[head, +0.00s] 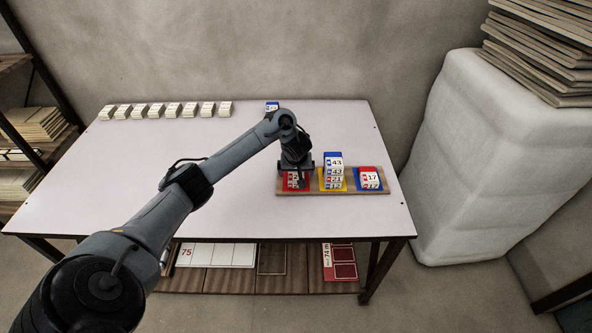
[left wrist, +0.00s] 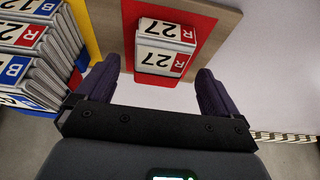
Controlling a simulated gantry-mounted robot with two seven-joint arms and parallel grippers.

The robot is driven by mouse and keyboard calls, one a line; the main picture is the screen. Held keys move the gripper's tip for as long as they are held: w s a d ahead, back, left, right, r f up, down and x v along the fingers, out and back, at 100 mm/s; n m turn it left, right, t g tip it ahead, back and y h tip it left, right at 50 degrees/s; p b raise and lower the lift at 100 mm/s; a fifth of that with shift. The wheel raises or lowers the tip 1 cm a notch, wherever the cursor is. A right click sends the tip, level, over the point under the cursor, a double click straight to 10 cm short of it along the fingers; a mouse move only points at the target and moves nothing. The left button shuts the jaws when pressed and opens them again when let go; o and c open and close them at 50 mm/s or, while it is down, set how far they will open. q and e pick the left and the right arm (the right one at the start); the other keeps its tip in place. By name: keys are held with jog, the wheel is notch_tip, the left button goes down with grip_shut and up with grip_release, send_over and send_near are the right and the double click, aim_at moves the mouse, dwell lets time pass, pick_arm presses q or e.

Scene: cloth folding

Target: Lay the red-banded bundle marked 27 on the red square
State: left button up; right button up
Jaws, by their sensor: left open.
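The red-banded bundle marked 27 (left wrist: 160,62) sits on the red square (left wrist: 200,20), with red showing around it in the left wrist view. Two of its faces show R 27. In the head view the bundle (head: 292,182) is partly hidden by my left gripper (head: 297,172), which is low over the red square (head: 312,186). In the left wrist view my left gripper (left wrist: 157,70) is open, one dark finger on each side of the bundle and apart from it. My right gripper is not in view.
The wooden board (head: 330,192) also has a yellow square holding a tall stack (head: 334,170) topped by 43, and a blue square holding a red-banded 17 bundle (head: 369,177). A blue-banded bundle (head: 272,106) and a row of bundles (head: 165,110) stand at the table's back. The table's left middle is clear.

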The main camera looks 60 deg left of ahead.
pick_arm(q)
jog(key=p+v, duration=1)
jog(key=d+f+m, duration=0.2)
jog(key=d, duration=0.4)
jog(key=d+f+m+t+h, duration=0.1)
jog(key=d+f+m, duration=0.1)
jog(key=d, duration=0.4)
jog(key=d+f+m+t, duration=0.1)
jog(key=d+f+m, duration=0.2)
jog(key=d, duration=0.3)
jog(key=shift+w+d+f+h, duration=0.1)
jog(key=shift+w+f+h, duration=0.15)
jog(key=shift+f+h, duration=0.2)
jog(key=s+d+m+t+h, duration=0.1)
jog(key=s+d+m, duration=0.2)
jog(key=s+d, duration=0.35)
jog(key=s+d+m+h, duration=0.15)
jog(key=s+d, duration=0.25)
jog(key=d, duration=0.6)
jog(key=s+r+m+g, duration=0.1)
jog(key=s+r, duration=0.1)
jog(key=s, duration=0.4)
jog(key=s+r+m, duration=0.1)
jog(key=s+r, duration=0.2)
jog(key=s, duration=0.3)
jog(key=shift+r+g, duration=0.25)
jog(key=shift+g, duration=0.15)
jog(key=shift+s+r, duration=0.1)
